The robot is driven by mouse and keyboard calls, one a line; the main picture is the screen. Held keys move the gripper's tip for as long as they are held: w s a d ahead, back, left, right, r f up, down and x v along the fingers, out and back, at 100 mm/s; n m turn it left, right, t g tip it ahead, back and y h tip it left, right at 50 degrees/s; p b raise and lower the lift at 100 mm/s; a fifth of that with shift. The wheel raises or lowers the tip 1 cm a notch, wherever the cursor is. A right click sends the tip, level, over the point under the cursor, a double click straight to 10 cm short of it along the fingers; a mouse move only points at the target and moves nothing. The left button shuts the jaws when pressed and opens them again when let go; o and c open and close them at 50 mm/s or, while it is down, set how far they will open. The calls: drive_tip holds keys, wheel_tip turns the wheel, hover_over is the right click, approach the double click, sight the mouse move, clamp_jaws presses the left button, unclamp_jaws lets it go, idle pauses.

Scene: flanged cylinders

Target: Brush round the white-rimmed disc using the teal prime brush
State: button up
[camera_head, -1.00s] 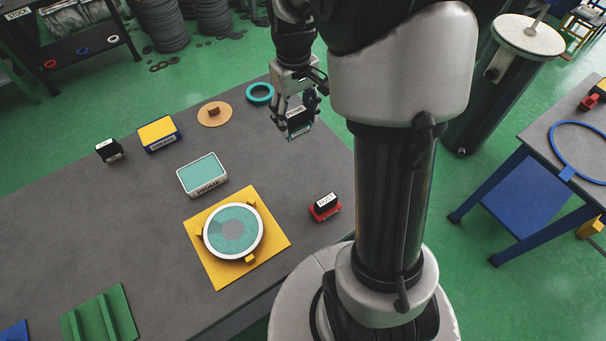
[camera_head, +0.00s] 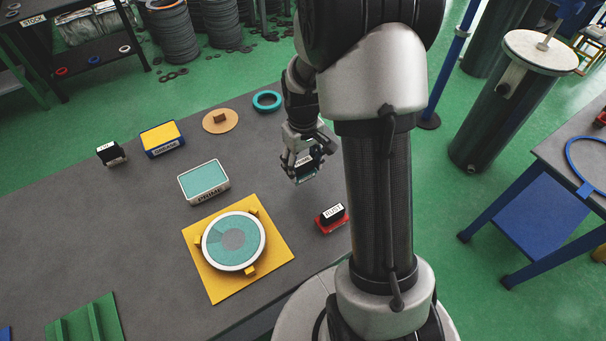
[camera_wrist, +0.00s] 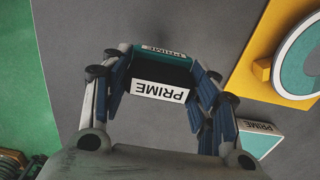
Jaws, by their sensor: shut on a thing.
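The white-rimmed disc (camera_head: 208,256) lies on a yellow square plate (camera_head: 222,290) between small yellow clamps. Its face is mostly teal, with a grey centre and a slightly different teal-grey sector at the upper left. It also shows partly in the wrist view (camera_wrist: 284,82). My gripper (camera_head: 303,168) is shut on the prime brush (camera_wrist: 162,90), a dark block with a white PRIME label and a teal edge. It holds the brush above the table, up and right of the disc, apart from it. The brush's underside is hidden.
A teal-topped PRIME tray (camera_head: 205,198) stands just behind the disc. A red-based RUST brush (camera_head: 330,219) sits to its right. A yellow-topped blue tray (camera_head: 162,153), a black brush (camera_head: 110,154), an orange disc (camera_head: 220,126) and a teal ring (camera_head: 267,92) stand farther back. A green rack (camera_head: 85,325) is at front left.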

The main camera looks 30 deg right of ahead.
drive_tip(key=shift+f+b, duration=0.4)
drive_tip(key=shift+f, duration=1.45)
drive_tip(key=shift+f, duration=0.1)
drive_tip(key=shift+f, duration=0.15)
drive_tip(key=o, duration=1.1)
wheel_tip(320, 180, up, 17)
drive_tip(key=p, duration=0.5)
wheel_tip(320, 180, up, 10)
drive_tip(key=t, duration=0.2)
hover_over(303, 173)
drive_tip(key=s+a, duration=0.6)
drive_tip(key=s+a+r+t, duration=0.1)
drive_tip(key=s+a+r, duration=0.1)
drive_tip(key=s, duration=0.4)
drive_tip(key=s+a+r+t, duration=0.1)
drive_tip(key=s+a+r, duration=0.1)
drive_tip(key=s, duration=0.4)
drive_tip(key=shift+s+a+t+p, duration=0.25)
drive_tip(key=shift+a+t+p, duration=0.05)
drive_tip(key=shift+a, duration=0.55)
